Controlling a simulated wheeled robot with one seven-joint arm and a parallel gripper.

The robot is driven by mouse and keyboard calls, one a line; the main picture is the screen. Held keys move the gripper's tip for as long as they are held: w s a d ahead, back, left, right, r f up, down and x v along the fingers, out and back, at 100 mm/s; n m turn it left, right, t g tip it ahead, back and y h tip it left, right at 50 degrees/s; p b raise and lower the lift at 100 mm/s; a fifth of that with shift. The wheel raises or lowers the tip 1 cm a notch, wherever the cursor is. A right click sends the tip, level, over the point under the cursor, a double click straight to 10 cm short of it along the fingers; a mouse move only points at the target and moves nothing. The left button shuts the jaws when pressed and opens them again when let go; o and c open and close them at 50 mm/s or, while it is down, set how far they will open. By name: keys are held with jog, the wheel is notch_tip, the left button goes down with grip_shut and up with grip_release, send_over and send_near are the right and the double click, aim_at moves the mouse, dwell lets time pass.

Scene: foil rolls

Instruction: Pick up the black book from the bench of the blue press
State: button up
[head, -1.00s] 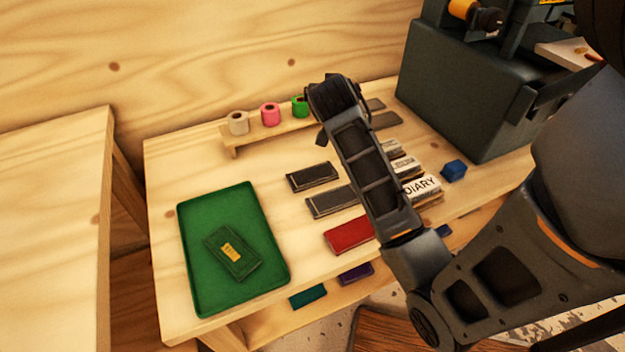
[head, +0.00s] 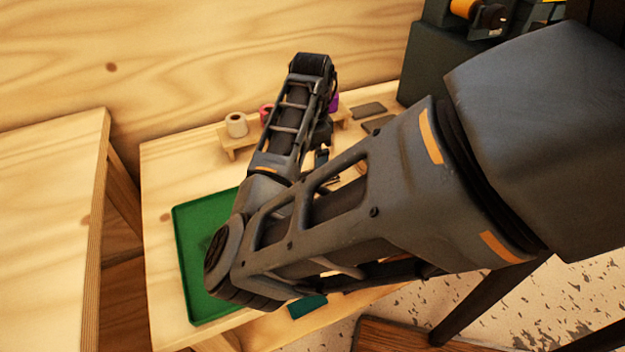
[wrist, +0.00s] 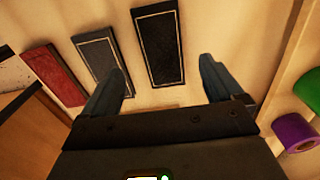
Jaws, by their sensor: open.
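In the wrist view, a black book (wrist: 160,48) with a thin pale border lies flat on the wooden bench (wrist: 220,25). My gripper (wrist: 162,72) is open and empty, with one finger toward each side of the book's near end. The fingers look above the bench; their exact height is unclear. A dark grey bordered book (wrist: 101,66) lies to the left, near the left finger. In the head view, my arm hides the black book and most of the gripper. The dark blue-grey press (head: 424,55) stands at the bench's back right, partly covered by my arm.
A red book (wrist: 55,76) lies farther left in the wrist view. Purple (wrist: 296,132) and green (wrist: 308,88) rolls are at right. In the head view, a green tray (head: 190,245) is on the bench's left and a cream roll (head: 236,125) on a small rack.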

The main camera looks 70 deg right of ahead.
aim_at(312, 173)
notch_tip(312, 173, down, 6)
jog(key=shift+d, duration=0.15)
dwell(0.3)
jog(key=c, duration=1.2)
jog(key=shift+r, duration=0.1)
